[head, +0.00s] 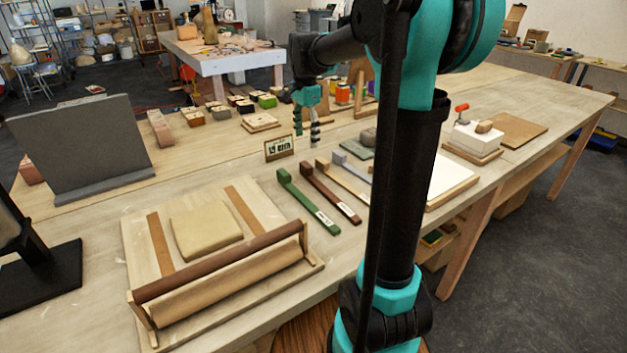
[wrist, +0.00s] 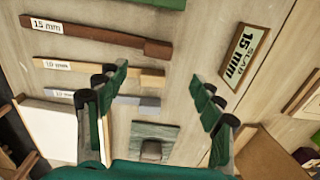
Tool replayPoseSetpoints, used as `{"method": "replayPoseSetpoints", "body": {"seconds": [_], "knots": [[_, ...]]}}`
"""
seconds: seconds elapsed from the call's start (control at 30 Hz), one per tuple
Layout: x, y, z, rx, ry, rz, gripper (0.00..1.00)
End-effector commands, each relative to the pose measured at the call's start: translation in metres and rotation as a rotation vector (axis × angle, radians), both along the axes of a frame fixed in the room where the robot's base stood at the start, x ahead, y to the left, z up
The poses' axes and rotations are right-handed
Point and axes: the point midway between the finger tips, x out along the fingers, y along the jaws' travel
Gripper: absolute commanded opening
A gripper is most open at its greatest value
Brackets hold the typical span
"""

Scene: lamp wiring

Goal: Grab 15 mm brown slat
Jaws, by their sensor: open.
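The brown slat (head: 330,192) lies on the workbench between a green slat (head: 305,198) and a tan slat (head: 342,182). In the wrist view the brown slat (wrist: 95,38) runs across the upper left, with a thicker block at its right end and a white "15 mm" label at its left end. My gripper (head: 307,123) is open and empty above the bench, beyond the slats' block ends.
A grey slat (wrist: 130,100) lies beyond the tan one. A "SLAB 15 mm" sign (wrist: 245,55) stands close by. A wooden board with a roller (head: 215,262) and a leaning grey slab (head: 85,150) are at left.

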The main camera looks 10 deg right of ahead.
Motion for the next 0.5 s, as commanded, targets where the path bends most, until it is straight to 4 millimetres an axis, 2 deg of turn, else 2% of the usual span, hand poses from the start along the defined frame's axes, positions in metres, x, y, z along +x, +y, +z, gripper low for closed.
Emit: {"method": "replayPoseSetpoints", "body": {"seconds": [0.1, 0.2, 0.5], "knots": [[0.000, 0.000, -0.023, 0.000, 0.000, 0.001, 0.67], [0.000, 0.000, -0.036, 0.000, 0.000, 0.001, 0.67], [-0.002, 0.002, -0.058, 0.000, 0.000, 0.002, 0.67]]}}
